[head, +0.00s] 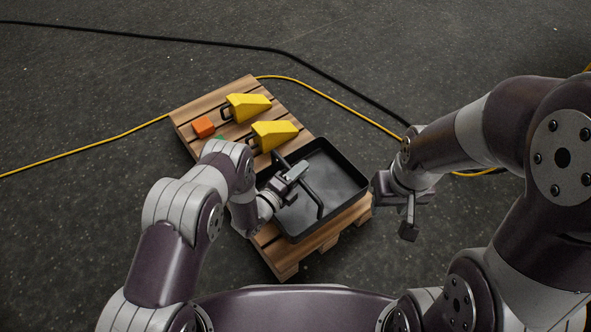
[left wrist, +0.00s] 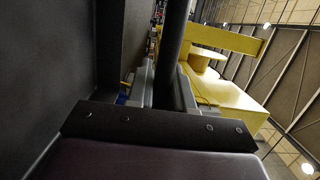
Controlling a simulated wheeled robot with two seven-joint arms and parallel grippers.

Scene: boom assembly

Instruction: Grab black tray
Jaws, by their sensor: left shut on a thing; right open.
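The black tray (head: 345,173) is a shallow rectangular pan lying on the near right part of a wooden pallet. A dark bar-like handle (head: 313,200) crosses over its inside. My left gripper (head: 296,176) is over the tray and shut on this bar. In the left wrist view, the dark round bar (left wrist: 173,40) runs between the two fingers. My right gripper (head: 394,208) is open and empty, just right of the tray's right edge, apart from it as far as I can tell.
The pallet (head: 291,259) also carries two yellow wedge-shaped parts (head: 249,107) (head: 273,135), an orange block (head: 203,127) and a small green piece (head: 219,138). A yellow cable (head: 331,100) and a black cable (head: 306,66) lie on the floor behind. The floor around is otherwise clear.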

